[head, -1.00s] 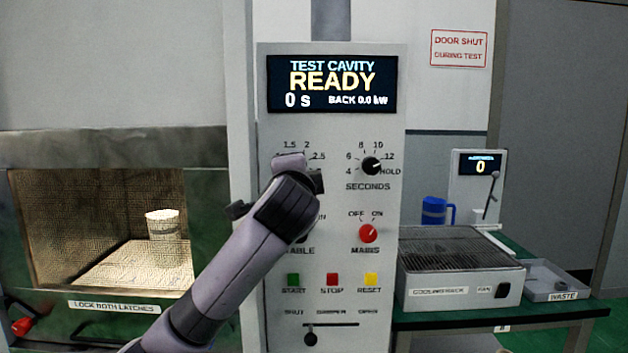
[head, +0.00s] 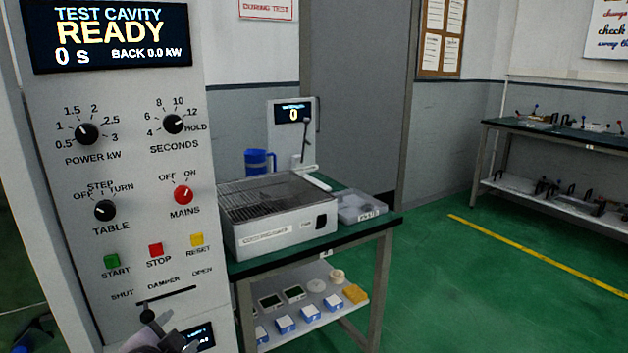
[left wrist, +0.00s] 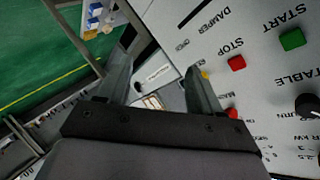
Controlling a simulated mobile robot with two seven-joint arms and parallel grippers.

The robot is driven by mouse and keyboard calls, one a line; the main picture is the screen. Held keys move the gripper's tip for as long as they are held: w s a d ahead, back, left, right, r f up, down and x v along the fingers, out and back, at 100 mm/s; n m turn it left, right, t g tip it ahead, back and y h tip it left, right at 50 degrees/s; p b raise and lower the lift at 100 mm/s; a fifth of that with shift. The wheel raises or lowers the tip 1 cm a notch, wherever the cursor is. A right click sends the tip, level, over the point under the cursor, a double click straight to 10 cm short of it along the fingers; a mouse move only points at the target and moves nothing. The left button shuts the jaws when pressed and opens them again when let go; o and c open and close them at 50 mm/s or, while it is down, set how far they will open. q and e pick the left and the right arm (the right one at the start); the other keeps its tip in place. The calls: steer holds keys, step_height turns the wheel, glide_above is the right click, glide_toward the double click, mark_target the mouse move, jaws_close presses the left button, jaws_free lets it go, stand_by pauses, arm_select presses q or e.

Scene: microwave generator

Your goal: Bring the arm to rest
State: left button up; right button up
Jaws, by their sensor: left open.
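My left gripper (left wrist: 158,78) is open in the left wrist view, its two fingers apart with nothing held between them. In the head view only a bit of my left arm shows at the bottom edge, in front of the lower part of the panel. The control panel (head: 120,235) stands upright at the left, with its display (head: 110,38) reading READY, 0 s, BACK 0.0 kW. In the left wrist view the panel (left wrist: 265,75) lies close at the right of the fingers. My right gripper is not in view.
A cooling rack (head: 280,225) sits on a green-topped bench beside the panel, with a blue mug (head: 258,162) behind it and a waste tray (head: 358,207) at its right. A lower shelf holds small items. The green floor (head: 480,290) at the right is clear.

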arm_select(q)
steer(key=s+d+f+n+g+h, duration=0.1)
steer(key=s+d+f+n, duration=0.1)
steer(key=s+f, duration=0.7)
steer(key=s+d+f+n+g+h, duration=0.1)
steer(key=s+f+n, duration=0.4)
steer(key=s+f, duration=0.5)
steer(key=s+d+h, duration=0.1)
steer(key=s, duration=0.4)
steer(key=shift+s+d+f+g, duration=0.15)
steer(key=shift+d+f+g, duration=0.1)
steer(key=shift+g, duration=0.15)
